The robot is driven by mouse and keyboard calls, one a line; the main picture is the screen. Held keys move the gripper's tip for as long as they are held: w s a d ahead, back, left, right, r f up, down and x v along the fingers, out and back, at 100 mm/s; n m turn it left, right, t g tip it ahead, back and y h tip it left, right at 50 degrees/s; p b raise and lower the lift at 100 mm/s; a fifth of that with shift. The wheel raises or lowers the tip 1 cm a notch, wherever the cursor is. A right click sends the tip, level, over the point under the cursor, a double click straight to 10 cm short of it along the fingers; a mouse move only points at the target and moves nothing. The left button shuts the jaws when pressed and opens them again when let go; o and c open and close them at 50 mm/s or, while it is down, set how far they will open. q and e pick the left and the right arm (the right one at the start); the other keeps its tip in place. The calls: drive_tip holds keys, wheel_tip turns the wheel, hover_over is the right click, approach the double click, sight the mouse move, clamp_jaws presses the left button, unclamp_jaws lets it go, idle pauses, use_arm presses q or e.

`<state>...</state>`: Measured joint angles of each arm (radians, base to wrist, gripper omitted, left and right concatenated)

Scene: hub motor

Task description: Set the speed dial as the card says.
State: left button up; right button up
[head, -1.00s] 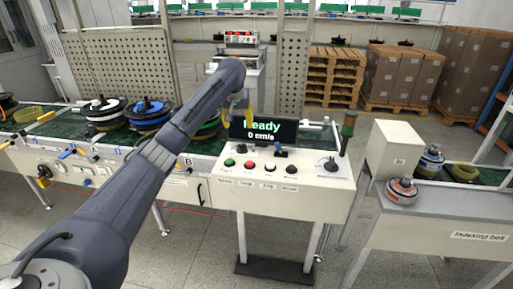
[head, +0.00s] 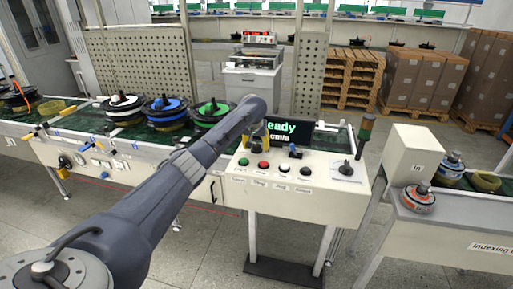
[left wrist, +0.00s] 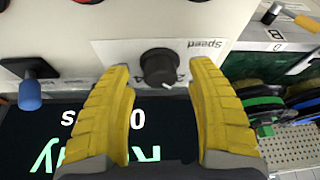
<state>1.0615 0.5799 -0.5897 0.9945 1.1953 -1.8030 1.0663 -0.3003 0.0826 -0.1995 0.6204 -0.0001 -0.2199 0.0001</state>
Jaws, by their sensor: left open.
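The speed dial (left wrist: 159,67) is a black knob with a small white mark, on a white plate lettered "Speed", seen upside down in the left wrist view. My left gripper (head: 258,144) has yellow fingers and is open, pointing down at the back left of the control panel (head: 300,198). In the left wrist view its fingertips stand on either side of the dial with gaps. In the head view the gripper and arm hide the dial. The display (head: 306,133) behind shows "Ready", its start covered, with a partly hidden speed line below. I cannot make out a card. My right gripper is out of view.
A blue-tipped lever (head: 295,151) stands right of the gripper. Green, red, white and black buttons line the panel's front, and a black handle (head: 346,168) its right. Wheel hubs (head: 166,110) sit on the belt at left. A signal post (head: 365,132) stands at right.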

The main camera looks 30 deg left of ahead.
use_arm(q)
drive_tip(key=shift+x, duration=0.85)
drive_tip(key=shift+c, duration=0.3)
clamp_jaws()
drive_tip(key=shift+r+m+t+h, duration=0.1)
drive_tip(key=shift+m+h, duration=0.25)
drive_tip(key=shift+m, duration=0.65)
drive_tip(key=shift+f+m+t+h, duration=0.1)
drive_tip(key=shift+m+h, duration=0.3)
drive_tip(key=shift+m, duration=0.6)
drive_tip(key=shift+r+m+t+h, duration=0.1)
drive_tip(key=shift+m+h, duration=0.25)
drive_tip(key=shift+m, duration=0.65)
